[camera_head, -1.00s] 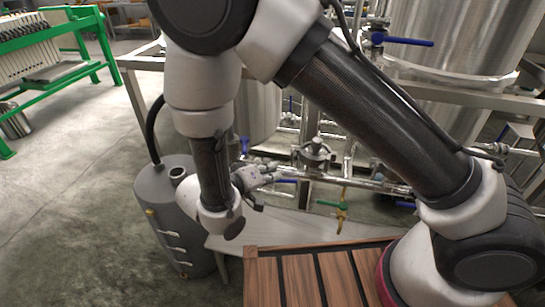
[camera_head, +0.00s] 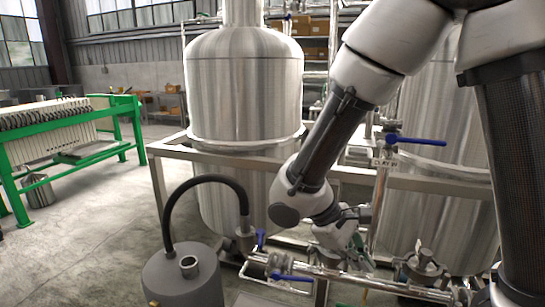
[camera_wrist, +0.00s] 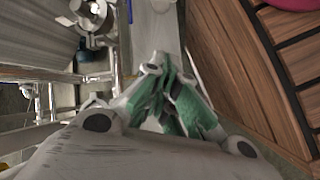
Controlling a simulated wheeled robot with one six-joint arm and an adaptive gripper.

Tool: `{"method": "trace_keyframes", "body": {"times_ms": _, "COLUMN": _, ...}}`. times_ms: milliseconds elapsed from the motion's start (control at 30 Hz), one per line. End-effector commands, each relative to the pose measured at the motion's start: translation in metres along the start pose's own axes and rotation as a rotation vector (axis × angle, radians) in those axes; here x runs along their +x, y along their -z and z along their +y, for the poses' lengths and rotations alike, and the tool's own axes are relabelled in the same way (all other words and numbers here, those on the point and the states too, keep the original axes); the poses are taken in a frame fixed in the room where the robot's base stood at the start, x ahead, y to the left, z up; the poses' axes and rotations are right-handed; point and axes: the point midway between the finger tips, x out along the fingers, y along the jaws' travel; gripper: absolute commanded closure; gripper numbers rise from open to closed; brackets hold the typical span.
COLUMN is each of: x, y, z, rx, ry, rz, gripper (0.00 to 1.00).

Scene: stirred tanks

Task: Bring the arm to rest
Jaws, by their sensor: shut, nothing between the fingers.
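My gripper (camera_head: 347,243) is in the lower middle of the head view, at the end of my raised, bent arm. It hangs in front of the metal frame, near the steel piping. In the wrist view my gripper (camera_wrist: 158,88) fills the lower middle, with its green-padded fingers together. Nothing shows between them. The fingertips are apart from the pale surface beyond them.
Steel tanks (camera_head: 245,90) stand on a metal frame (camera_head: 215,157) behind my arm. Pipes (camera_head: 300,270) with blue-handled valves run below. A grey drum (camera_head: 182,283) with a black hose is at lower left. Wooden slats (camera_wrist: 235,70) lie right in the wrist view. Open floor is left.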

Motion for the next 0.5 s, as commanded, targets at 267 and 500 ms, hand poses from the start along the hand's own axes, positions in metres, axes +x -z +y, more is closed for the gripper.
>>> {"method": "trace_keyframes", "body": {"times_ms": 267, "x": -0.022, "y": -0.088, "z": 0.046, "rx": 0.215, "ry": 0.346, "rz": 0.296, "gripper": 1.0}}
{"method": "trace_keyframes", "body": {"times_ms": 500, "x": -0.035, "y": -0.165, "z": 0.081, "rx": 0.606, "ry": 0.45, "rz": 0.555, "gripper": 1.0}}
